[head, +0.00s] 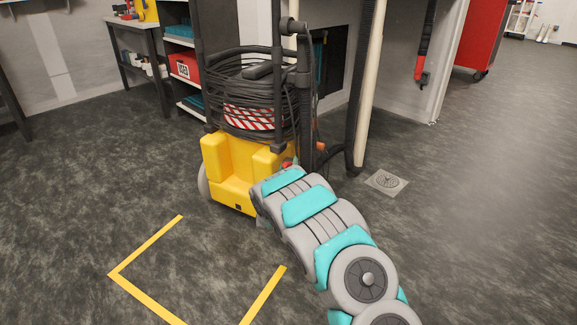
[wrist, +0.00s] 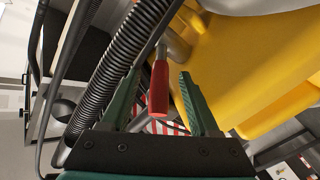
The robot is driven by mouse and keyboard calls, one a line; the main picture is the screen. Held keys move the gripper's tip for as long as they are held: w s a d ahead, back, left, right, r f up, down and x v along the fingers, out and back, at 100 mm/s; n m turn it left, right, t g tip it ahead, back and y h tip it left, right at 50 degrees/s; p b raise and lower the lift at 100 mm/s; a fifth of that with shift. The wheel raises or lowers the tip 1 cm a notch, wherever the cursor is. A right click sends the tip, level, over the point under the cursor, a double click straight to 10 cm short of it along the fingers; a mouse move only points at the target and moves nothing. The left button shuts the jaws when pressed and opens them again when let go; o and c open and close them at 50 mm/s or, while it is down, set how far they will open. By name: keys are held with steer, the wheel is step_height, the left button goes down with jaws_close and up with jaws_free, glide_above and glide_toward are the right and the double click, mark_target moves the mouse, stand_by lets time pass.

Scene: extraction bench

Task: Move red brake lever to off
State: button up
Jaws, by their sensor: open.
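The red brake lever (wrist: 159,88) shows in the wrist view with a metal shank at its upper end, beside the yellow body (wrist: 245,60) of the machine. My gripper (wrist: 158,85) is open, with one green finger on each side of the lever. I cannot tell whether either finger touches it. In the head view the yellow machine (head: 230,172) stands on the floor with a black hose and coiled cable on it. A small red part (head: 287,163) shows just above the end of my arm, which hides my gripper there.
A ribbed black hose (wrist: 118,55) runs close beside the left finger. A pale upright pipe (head: 370,85) and a floor drain (head: 387,182) are right of the machine. A yellow floor marking (head: 150,245) lies in front. Shelves (head: 184,65) stand behind. The floor at right is clear.

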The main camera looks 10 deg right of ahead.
steer(key=shift+w, duration=0.15)
jaws_close()
stand_by(0.5)
stand_by(0.9)
